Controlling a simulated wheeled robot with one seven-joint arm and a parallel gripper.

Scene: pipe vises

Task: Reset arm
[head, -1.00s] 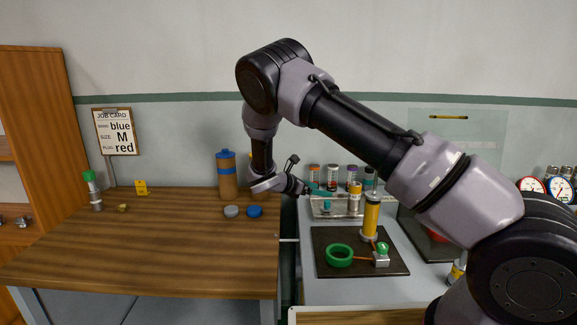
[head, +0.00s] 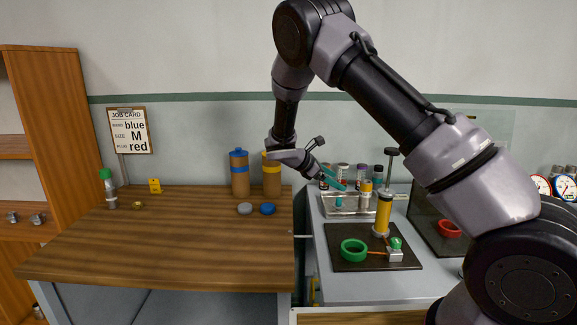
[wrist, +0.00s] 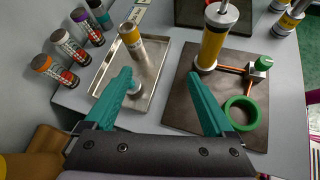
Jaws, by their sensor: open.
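My gripper (head: 338,179) is open and empty, with teal fingers, in the air above the grey bench near the metal tray. In the wrist view my gripper (wrist: 160,95) has its two fingers spread wide, the tray under the left one and the dark mat under the right one. On the dark mat (head: 345,262) stand a yellow pump (head: 383,215), a green ring (head: 354,250) and a small fitting with a green knob (head: 395,249).
Several capped bottles (wrist: 66,45) line the tray's back. The wooden table (head: 160,240) at left bears two brown canisters, blue-banded (head: 240,175) and yellow-banded (head: 272,178), plus grey (head: 245,208) and blue (head: 267,209) caps. A job card (head: 130,131) reads blue, M, red. A red ring (head: 449,229) lies at right.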

